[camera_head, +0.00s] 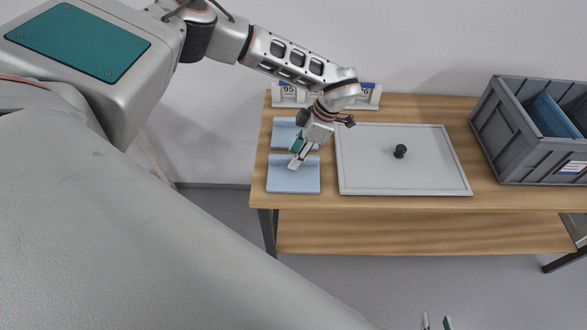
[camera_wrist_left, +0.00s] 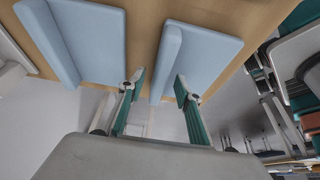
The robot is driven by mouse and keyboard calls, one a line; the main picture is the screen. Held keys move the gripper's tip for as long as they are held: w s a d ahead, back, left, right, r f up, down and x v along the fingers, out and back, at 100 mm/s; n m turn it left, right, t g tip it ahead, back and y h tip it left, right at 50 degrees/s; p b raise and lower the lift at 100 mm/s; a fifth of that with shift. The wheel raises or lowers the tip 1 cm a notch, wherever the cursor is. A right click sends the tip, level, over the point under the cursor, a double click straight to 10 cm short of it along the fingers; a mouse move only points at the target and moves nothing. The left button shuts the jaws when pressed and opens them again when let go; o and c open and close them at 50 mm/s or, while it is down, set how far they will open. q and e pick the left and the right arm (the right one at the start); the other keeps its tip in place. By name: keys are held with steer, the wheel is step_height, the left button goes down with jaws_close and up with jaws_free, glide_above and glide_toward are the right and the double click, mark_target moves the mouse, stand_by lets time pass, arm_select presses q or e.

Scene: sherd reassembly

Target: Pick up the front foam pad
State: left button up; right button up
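The front foam pad (camera_head: 292,180) is a light blue slab with a raised ridge along its back edge, lying near the table's left front. My left gripper (camera_head: 298,158) is above that ridge, pointing down. In the left wrist view, its two fingers (camera_wrist_left: 158,82) are apart, with the ridge of the front pad (camera_wrist_left: 200,62) showing between them. I cannot tell how far the fingertips are above the pad. A similar back foam pad (camera_head: 284,132) lies behind, partly hidden by the gripper. My right gripper (camera_head: 436,323) shows only its fingertips, apart and empty, at the bottom edge.
A grey tray or board (camera_head: 365,178) with a small black knob (camera_head: 400,151) lies right of the pads. A grey crate (camera_head: 505,130) with blue contents stands at the table's right. White numbered stands (camera_head: 290,97) are at the back, behind my left arm.

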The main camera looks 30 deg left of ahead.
arm_select(q)
steer(key=shift+f, duration=0.1)
steer(key=shift+c, duration=0.4)
jaws_close()
